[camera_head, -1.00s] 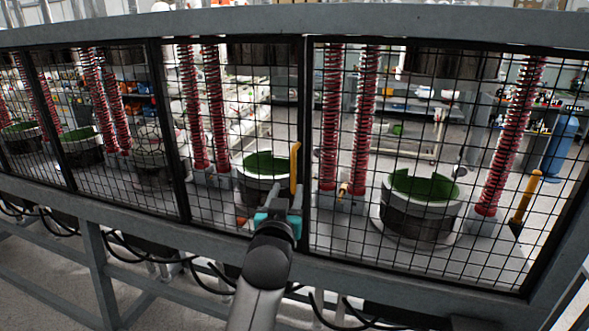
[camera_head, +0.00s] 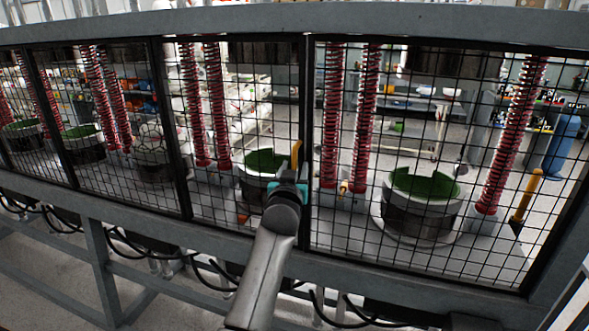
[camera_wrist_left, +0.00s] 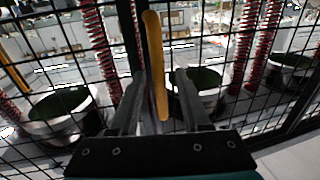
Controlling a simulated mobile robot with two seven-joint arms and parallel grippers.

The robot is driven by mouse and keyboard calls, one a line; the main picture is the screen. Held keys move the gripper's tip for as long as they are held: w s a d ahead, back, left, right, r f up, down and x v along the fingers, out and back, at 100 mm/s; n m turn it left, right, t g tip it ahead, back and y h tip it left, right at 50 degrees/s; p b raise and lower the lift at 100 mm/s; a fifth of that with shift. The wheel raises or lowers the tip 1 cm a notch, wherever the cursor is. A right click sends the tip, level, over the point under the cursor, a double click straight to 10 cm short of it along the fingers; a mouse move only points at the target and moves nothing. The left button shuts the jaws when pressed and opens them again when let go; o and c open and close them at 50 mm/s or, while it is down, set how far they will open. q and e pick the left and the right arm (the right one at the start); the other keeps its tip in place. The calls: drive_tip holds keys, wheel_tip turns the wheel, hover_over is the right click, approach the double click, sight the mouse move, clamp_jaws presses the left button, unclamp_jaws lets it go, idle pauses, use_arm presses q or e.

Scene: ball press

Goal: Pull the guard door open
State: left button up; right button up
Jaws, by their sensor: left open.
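The guard door (camera_head: 240,120) is a black-framed wire mesh panel in the head view. A yellow upright handle (camera_head: 295,154) stands at its right edge, beside a dark post. My left gripper (camera_head: 290,182) is in front of the handle's lower part and hides it. In the left wrist view, the yellow handle (camera_wrist_left: 154,55) runs down between the two dark fingers (camera_wrist_left: 160,85), which are spread open on either side. I cannot tell whether either finger touches it. The door looks flush with its neighbours. My right gripper is not in view.
More mesh panels (camera_head: 420,150) continue on both sides, with another yellow handle (camera_head: 526,196) at the right. Behind the mesh are red springs (camera_head: 333,115) and round green-lined cups (camera_head: 423,200). A grey rail (camera_head: 130,222) runs below, with black cables under it.

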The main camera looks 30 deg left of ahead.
use_arm(q)
drive_tip(key=shift+c, duration=0.4)
clamp_jaws()
idle(1.0)
